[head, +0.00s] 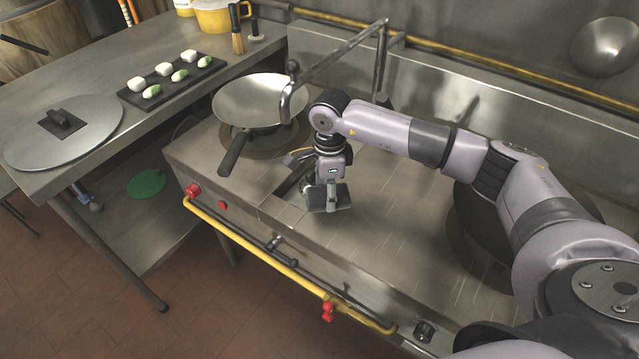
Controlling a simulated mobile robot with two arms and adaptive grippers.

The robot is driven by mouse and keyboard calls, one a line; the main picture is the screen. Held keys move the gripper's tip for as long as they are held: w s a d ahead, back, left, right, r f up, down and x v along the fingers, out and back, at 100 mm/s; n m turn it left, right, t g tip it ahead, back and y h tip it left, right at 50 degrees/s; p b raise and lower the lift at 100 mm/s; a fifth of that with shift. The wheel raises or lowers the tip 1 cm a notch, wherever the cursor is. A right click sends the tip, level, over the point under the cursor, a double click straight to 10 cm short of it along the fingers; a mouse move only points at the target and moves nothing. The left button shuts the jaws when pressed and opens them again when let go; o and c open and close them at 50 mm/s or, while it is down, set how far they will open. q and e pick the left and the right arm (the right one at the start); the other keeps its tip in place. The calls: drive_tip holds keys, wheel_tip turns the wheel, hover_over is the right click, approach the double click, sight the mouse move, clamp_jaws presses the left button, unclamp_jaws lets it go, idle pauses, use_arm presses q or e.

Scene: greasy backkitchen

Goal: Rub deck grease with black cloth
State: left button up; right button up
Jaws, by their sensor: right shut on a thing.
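My right gripper (329,188) points down over the steel stove deck (372,212), just right of the front slot. It is shut on a dark flat piece, the black cloth (317,201), which is low at the deck surface; I cannot tell if it touches. The deck has faint pale streaks and a dull sheen, but I cannot make out a distinct grease patch. The gripper hides the deck right behind the cloth. My left gripper is not in view.
A wok (262,98) with a dark handle sits left of the gripper. A swing faucet (340,52) arches behind. A yellow rail (262,262) runs along the stove front. The left table holds a round lid (95,140) and a dark tray (134,97) with white and green pieces.

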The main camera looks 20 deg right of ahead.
drive_tip(key=shift+w+r+p, duration=0.15)
drive_tip(key=shift+r+p, duration=0.25)
drive_tip(key=shift+r, duration=0.45)
drive_tip(key=shift+r+p, duration=0.35)
drive_tip(key=shift+r, duration=0.65)
